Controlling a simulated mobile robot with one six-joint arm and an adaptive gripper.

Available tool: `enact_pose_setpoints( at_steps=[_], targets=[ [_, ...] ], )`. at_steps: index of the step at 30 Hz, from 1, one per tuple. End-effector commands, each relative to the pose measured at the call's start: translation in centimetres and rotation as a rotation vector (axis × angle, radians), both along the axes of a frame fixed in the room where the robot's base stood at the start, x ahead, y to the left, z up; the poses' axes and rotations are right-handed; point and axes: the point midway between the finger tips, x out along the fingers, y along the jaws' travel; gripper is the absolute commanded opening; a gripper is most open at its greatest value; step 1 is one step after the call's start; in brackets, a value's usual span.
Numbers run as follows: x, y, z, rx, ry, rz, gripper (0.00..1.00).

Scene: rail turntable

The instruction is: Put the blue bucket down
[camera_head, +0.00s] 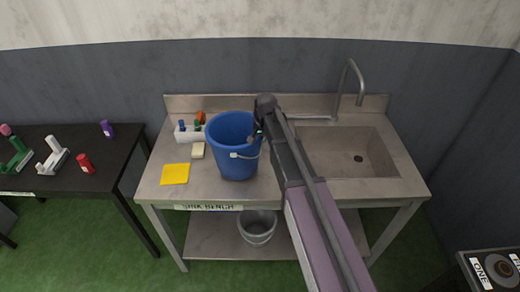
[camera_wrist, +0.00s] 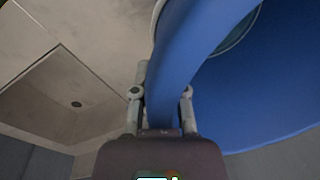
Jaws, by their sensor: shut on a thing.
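The blue bucket (camera_head: 235,160) is upright at the sink bench, left of the sink basin, with its open mouth facing up. I cannot tell whether its base touches the bench top. My gripper (camera_head: 256,134) is at the right side of its rim. In the wrist view my gripper (camera_wrist: 160,100) has a finger on each side of the blue bucket's rim (camera_wrist: 185,50) and is shut on it. The sink bench (camera_head: 222,198) has a bare metal top around the bucket.
A yellow cloth (camera_head: 175,174), a pale block (camera_head: 197,150) and a white caddy (camera_head: 188,133) with small bottles lie left of the bucket. The basin (camera_head: 345,152) and tap (camera_head: 341,90) are right. A grey bucket (camera_head: 257,227) stands on the lower shelf.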

Motion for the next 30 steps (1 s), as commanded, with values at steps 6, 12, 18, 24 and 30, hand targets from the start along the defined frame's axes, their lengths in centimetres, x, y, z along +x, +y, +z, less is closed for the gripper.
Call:
enact_pose_setpoints(
  at_steps=[6, 12, 18, 24, 30],
  targets=[
    [0.0, 0.1, -1.7, 0.003, -0.001, 0.000, 0.00],
    [0.0, 0.1, -2.0, 0.003, -0.001, 0.000, 0.00],
    [0.0, 0.1, -2.0, 0.003, -0.001, 0.000, 0.00],
    [0.0, 0.1, -2.2, 0.003, -0.001, 0.000, 0.00],
    [0.0, 0.1, -2.2, 0.000, 0.000, 0.001, 0.52]
  ],
)
